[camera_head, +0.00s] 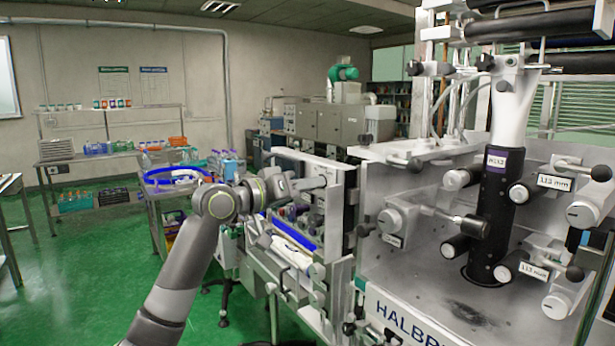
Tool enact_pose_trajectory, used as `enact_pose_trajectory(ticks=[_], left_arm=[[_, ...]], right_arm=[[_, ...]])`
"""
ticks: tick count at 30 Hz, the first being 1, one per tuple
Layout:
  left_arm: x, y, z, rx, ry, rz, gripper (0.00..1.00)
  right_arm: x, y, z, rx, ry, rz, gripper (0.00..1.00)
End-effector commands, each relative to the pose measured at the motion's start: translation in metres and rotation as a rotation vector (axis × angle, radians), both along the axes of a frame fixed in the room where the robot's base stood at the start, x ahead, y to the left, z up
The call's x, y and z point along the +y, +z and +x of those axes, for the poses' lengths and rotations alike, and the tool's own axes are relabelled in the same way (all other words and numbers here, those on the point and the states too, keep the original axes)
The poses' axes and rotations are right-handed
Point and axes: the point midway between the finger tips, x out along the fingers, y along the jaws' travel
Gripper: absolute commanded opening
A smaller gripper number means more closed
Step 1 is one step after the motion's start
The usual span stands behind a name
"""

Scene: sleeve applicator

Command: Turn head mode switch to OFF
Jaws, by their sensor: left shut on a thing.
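My left arm comes in from the bottom left and bends toward the control panel (333,208) on the left side of the sleeve machine. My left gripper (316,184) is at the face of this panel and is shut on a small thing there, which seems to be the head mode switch. The jaws cover the switch, and it is too small to tell which way it points. My right gripper is not in view.
The sleeve machine (400,290) fills the right side, with a black mandrel (492,215) and several protruding knobs. Below the panel is a blue-edged conveyor (292,232). A cart (165,192) stands behind my arm. Green floor (80,290) is clear at left.

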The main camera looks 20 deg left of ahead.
Motion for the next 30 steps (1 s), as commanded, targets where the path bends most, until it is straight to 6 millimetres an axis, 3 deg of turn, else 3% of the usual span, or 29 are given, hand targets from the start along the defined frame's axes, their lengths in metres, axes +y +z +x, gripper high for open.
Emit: enact_pose_trajectory(ticks=[21,22,26,30], left_arm=[[0.0000,0.0001,0.0000,0.049,0.000,-0.065,0.00],[0.0000,0.0001,0.0000,0.049,0.000,-0.065,0.26],[0.0000,0.0001,0.0000,0.050,0.001,-0.065,0.43],[0.0000,0.0001,0.0000,0.049,0.001,-0.064,0.45]], right_arm=[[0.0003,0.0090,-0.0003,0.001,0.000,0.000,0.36],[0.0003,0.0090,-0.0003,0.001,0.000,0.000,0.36],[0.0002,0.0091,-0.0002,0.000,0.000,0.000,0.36],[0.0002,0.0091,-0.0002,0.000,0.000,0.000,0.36]])
